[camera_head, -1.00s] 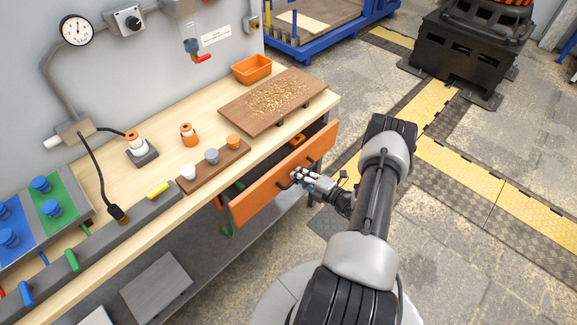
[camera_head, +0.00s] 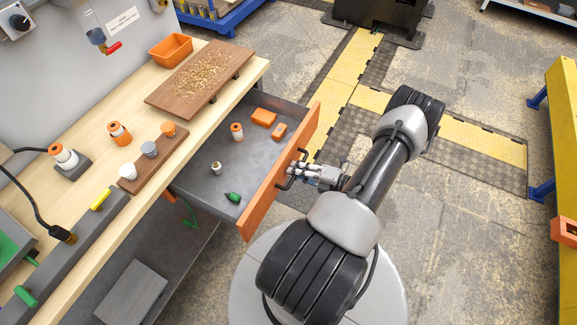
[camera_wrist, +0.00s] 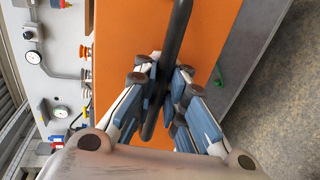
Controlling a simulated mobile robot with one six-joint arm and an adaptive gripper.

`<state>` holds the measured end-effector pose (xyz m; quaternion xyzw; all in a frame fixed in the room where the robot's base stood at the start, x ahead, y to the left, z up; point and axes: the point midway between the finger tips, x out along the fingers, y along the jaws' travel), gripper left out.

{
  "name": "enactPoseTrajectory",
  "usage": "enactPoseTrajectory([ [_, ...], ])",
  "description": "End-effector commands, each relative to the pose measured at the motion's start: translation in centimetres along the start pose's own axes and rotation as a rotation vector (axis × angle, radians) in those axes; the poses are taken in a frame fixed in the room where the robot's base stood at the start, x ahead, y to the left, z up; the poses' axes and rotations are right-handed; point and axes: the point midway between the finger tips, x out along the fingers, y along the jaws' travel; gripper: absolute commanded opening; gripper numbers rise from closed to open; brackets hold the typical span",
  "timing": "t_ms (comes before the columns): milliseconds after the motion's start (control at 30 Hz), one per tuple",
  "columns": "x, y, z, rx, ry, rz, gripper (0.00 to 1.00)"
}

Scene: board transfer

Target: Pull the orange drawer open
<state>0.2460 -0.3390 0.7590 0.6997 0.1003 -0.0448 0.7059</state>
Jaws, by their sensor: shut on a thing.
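The orange drawer (camera_head: 262,201) stands well out from under the workbench in the head view, and its grey inside shows. Its orange front also fills much of the wrist view (camera_wrist: 215,30). My gripper (camera_head: 297,171) is at a dark bar handle on the drawer front. In the wrist view my gripper's fingers (camera_wrist: 165,88) are shut on the black handle (camera_wrist: 178,30), one on each side of it. Inside the drawer lie orange blocks (camera_head: 263,117), an orange and white bottle (camera_head: 236,132), a small pale bottle (camera_head: 216,168) and a green item (camera_head: 233,197).
A wooden board (camera_head: 160,93) with wood shavings lies on the workbench (camera_head: 97,135), near an orange bin (camera_head: 171,49). A rack with small cups (camera_head: 149,149) stands nearer. A yellow structure (camera_head: 565,120) is at the far right. Open floor lies right of my arm.

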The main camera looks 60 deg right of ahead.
Motion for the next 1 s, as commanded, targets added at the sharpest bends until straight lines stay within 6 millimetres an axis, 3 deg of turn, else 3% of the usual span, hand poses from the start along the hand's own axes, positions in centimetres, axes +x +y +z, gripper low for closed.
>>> enactPoseTrajectory([
  [400, -0.30, 0.22, 0.16, -0.004, -0.001, 0.006, 0.00],
  [433, -0.29, 0.22, 0.17, -0.004, -0.001, 0.006, 0.10],
  [733, -0.26, 0.10, 0.10, -0.002, -0.001, 0.003, 0.29],
  [1000, -0.25, 0.04, 0.06, -0.001, 0.000, 0.002, 0.31],
])
